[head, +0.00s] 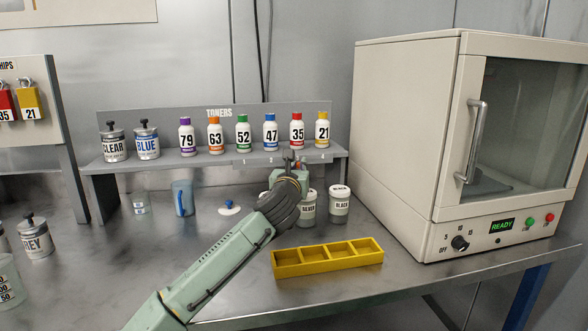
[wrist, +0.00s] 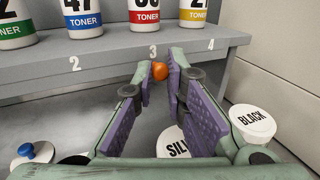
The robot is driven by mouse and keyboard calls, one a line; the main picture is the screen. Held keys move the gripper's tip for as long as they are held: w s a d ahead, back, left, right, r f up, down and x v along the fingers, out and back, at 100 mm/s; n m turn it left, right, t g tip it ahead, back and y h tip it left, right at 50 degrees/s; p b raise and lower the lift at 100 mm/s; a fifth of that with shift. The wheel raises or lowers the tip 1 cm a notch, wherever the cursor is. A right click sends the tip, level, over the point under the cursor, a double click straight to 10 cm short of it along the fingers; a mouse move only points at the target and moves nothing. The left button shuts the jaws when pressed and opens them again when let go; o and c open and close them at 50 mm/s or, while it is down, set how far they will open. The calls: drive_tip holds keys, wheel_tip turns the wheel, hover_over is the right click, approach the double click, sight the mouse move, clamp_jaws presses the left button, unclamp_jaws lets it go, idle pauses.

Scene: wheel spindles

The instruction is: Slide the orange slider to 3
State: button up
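The orange slider (wrist: 159,70) is a small round knob on the front edge of the grey shelf, just below and slightly right of the printed 3 (wrist: 153,51). My gripper (wrist: 161,77) has its purple-padded fingers on either side of the knob, pointing at the shelf edge. The fingers are apart; the left tip is very close to the knob, and a narrow gap shows at the right. Whether either tip touches it is unclear. In the head view my gripper (head: 293,165) reaches the shelf edge below the 35 bottle and largely hides the slider.
Toner bottles (head: 242,133) stand on the shelf (head: 120,165). Silver and black pots (head: 339,203) stand below and right of my gripper. A yellow tray (head: 325,260) lies in front, with a large oven (head: 400,120) at the right.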

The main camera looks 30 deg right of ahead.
drive_tip(key=shift+o, duration=1)
drive_tip(key=v, duration=1.2)
drive_tip(key=shift+s+r, duration=0.1)
